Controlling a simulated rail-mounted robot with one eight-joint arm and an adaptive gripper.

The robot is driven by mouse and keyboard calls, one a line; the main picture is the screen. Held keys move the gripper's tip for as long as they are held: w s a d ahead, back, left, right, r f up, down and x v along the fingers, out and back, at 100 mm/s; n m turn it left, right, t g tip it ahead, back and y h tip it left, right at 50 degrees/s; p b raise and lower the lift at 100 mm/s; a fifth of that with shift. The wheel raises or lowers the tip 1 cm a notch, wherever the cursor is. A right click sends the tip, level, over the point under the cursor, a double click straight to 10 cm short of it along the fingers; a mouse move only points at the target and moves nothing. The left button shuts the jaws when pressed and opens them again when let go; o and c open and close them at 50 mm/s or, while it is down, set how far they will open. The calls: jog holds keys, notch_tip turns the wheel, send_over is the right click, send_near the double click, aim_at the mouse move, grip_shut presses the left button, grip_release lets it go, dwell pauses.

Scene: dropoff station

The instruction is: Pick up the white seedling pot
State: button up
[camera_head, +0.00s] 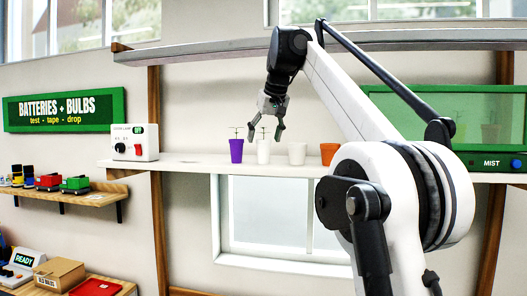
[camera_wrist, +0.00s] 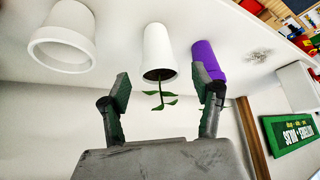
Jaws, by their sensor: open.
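The white seedling pot (camera_head: 263,154) stands upright on the shelf, between a purple pot (camera_head: 236,151) and a wider, off-white pot (camera_head: 297,153). A small green seedling shows at its rim in the wrist view, where the white pot (camera_wrist: 158,48) appears upside down. My gripper (camera_head: 265,134) is open and empty, pointing down just above the pot. In the wrist view the two fingers of my gripper (camera_wrist: 160,80) are spread either side of the seedling. The right finger overlaps the purple pot (camera_wrist: 207,58) in that view. I cannot tell whether any finger touches a pot.
A terracotta pot (camera_head: 328,151) stands farther right, partly hidden by my arm. A white box with a dial and red switch (camera_head: 135,142) sits at the shelf's (camera_head: 190,162) left end. An upper shelf (camera_head: 200,51) runs above my gripper.

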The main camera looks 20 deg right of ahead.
jog(key=shift+w+f, duration=0.1)
jog(key=shift+f, duration=0.05)
jog(key=shift+c, duration=0.4)
jog(key=c, duration=1.2)
